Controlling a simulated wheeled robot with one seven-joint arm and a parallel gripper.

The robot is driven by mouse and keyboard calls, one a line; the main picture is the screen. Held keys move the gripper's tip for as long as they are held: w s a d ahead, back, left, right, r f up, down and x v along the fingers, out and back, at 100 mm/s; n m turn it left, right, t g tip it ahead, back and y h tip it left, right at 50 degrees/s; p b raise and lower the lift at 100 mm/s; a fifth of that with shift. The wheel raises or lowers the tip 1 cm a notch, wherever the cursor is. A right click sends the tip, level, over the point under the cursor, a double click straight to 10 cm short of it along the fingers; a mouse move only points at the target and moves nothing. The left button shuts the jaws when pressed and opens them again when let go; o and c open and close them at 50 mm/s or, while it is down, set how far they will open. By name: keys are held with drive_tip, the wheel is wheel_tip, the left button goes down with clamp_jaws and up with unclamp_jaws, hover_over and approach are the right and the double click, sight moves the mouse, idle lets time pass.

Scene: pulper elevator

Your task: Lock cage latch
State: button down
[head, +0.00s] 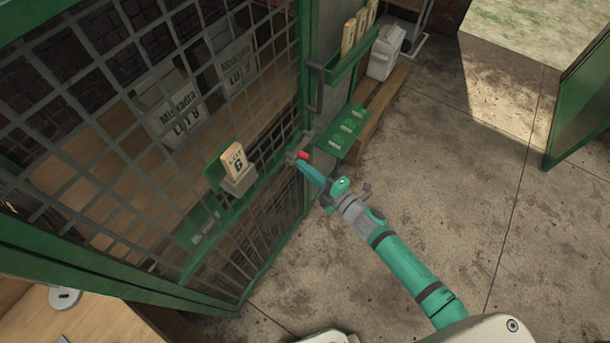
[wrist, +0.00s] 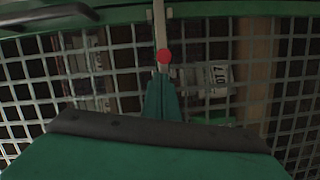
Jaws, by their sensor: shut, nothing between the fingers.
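The cage (head: 225,95) is grey wire mesh in a green frame, filling the left of the head view. Its latch (head: 293,157) is a small grey piece at the door's right edge with a red knob (head: 302,155). In the wrist view the red knob (wrist: 163,56) is a round end on a grey bar (wrist: 159,25). My gripper (head: 304,167) is shut and empty, its teal fingers pointing at the latch. In the wrist view my fingertips (wrist: 161,76) are just below the red knob. I cannot tell whether they touch it.
A grey door handle (head: 316,85) is above the latch. A green ledge with tags (head: 343,131) juts out to its right. A tag block (head: 236,172) sits on the mesh at left. Sacks (head: 182,112) are inside. The concrete floor (head: 460,170) at right is clear.

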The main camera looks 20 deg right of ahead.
sight(306, 145)
drive_tip(key=shift+w+d+f, duration=0.1)
drive_tip(key=shift+w+d, duration=0.2)
drive_tip(key=shift+d, duration=0.1)
drive_tip(key=w+d, duration=0.1)
drive_tip(key=d, duration=0.1)
drive_tip(key=w+d, duration=0.1)
drive_tip(key=w, duration=0.1)
drive_tip(key=shift+d, duration=0.4)
drive_tip(key=shift+w+d, duration=0.15)
drive_tip(key=shift+d, duration=0.2)
drive_tip(key=s+r, duration=0.1)
drive_tip(key=s, duration=1)
drive_tip(key=shift+s+d+r, duration=0.2)
drive_tip(key=shift+s+r, duration=0.05)
drive_tip(key=shift+s, duration=0.1)
